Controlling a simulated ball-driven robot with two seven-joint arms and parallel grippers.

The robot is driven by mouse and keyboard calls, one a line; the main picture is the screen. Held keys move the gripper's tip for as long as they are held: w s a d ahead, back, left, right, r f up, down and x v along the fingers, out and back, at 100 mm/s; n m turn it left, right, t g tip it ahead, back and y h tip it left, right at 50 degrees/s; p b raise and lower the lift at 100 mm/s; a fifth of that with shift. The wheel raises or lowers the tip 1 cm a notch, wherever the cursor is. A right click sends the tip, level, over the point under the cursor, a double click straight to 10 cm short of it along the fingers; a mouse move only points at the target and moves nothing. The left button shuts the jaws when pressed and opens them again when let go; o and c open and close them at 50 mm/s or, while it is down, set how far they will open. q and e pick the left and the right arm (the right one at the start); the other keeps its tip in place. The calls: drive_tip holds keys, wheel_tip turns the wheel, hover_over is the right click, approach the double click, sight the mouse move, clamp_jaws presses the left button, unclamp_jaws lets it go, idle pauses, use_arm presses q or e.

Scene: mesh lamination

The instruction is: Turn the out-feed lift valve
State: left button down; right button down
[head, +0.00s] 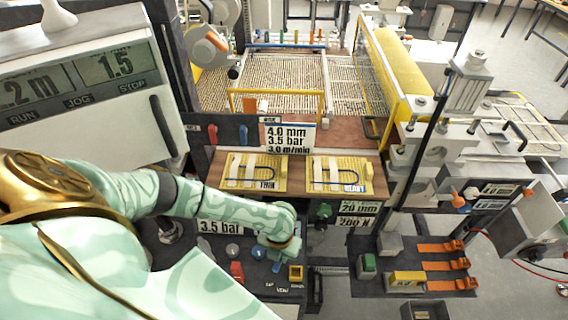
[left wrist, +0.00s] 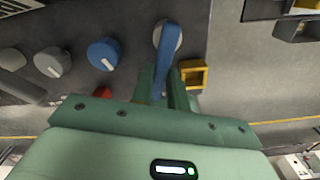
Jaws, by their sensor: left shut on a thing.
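The valve shows in the left wrist view as a blue lever (left wrist: 169,48) on a round grey base, set in the dark control panel (head: 215,271). My left gripper (left wrist: 167,88) is shut on the lever, its green fingers on either side of the lower part. In the head view my left arm reaches over the panel and the gripper (head: 278,256) points down at it; the arm hides much of the fingers. A bit of blue shows just below it. The valve's label is not readable. My right gripper is not in view.
A yellow square guard (left wrist: 194,74) stands close right of the lever. A blue knob (left wrist: 103,54), a grey knob (left wrist: 52,62) and a red part (left wrist: 103,93) are to its left. A display console (head: 80,75) stands at upper left. Orange clamps (head: 440,265) lie right.

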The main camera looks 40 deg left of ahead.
use_arm(q)
drive_tip(key=shift+a+m+b, duration=0.25)
drive_tip(key=shift+a+m, duration=0.1)
drive_tip(key=shift+m, duration=0.65)
drive_tip(key=shift+a+m+b, duration=0.2)
drive_tip(key=shift+a+m, duration=0.1)
drive_tip(key=shift+m, duration=0.7)
drive_tip(key=c, duration=1.4)
unclamp_jaws()
drive_tip(key=shift+o, duration=0.2)
drive_tip(key=s+d+r+p, duration=0.8)
drive_tip(key=s+r+p, duration=0.3)
drive_tip(key=r+p, duration=0.1)
drive_tip(key=shift+d+r+p, duration=0.35)
drive_tip(key=shift+d+r, duration=0.05)
drive_tip(key=shift+r, duration=0.1)
